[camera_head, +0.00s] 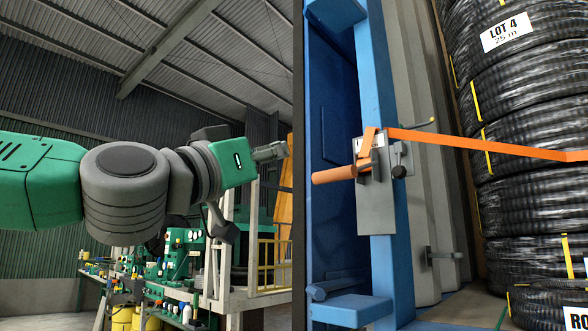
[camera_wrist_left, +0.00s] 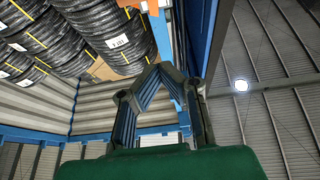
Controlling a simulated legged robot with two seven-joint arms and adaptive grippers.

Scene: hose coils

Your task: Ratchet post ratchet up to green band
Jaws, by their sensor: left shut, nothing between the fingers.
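The ratchet (camera_head: 375,190) is mounted on a blue post (camera_head: 377,70) in the head view. It has a grey plate, an orange handle (camera_head: 335,175) sticking out to the left and a small dark lever on its right. An orange strap (camera_head: 480,143) runs from it to the right across the hose coils (camera_head: 520,120). I cannot make out a green band. My left gripper (camera_head: 283,150) is left of the post, apart from the handle and a little higher in the picture. In the left wrist view its fingertips (camera_wrist_left: 157,68) meet, empty. My right gripper is not in view.
Stacked black hose coils (camera_wrist_left: 110,35) with labels and yellow ties fill the container's right side. The container's dark edge (camera_head: 299,120) stands between my left gripper and the post. A white railed platform (camera_head: 260,285) and a cluttered workbench (camera_head: 165,290) are behind my arm.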

